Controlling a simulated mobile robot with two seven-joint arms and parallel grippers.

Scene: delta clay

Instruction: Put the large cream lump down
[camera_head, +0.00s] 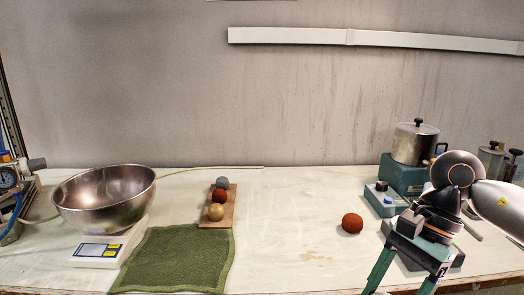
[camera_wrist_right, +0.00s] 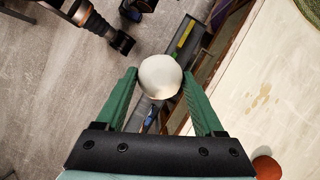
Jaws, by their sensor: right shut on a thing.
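My right gripper (camera_head: 402,284) is at the lower right of the head view, its green fingers pointing down and cut off by the bottom edge. In the right wrist view the gripper (camera_wrist_right: 159,78) is shut on the large cream lump (camera_wrist_right: 159,76), a pale round ball between the fingertips. Floor and a dark drawer-like thing show behind the lump, and the table edge lies to its right. The lump is out of sight in the head view. My left gripper is not in view.
The table (camera_head: 290,215) has free room in the middle. A wooden board (camera_head: 229,218) holds grey (camera_head: 222,182), red-brown (camera_head: 219,196) and tan (camera_head: 216,212) balls. A red-brown lump (camera_head: 352,223), green cloth (camera_head: 175,258), steel bowl (camera_head: 105,200) on a scale (camera_head: 97,250) and pot (camera_head: 414,143) stand around.

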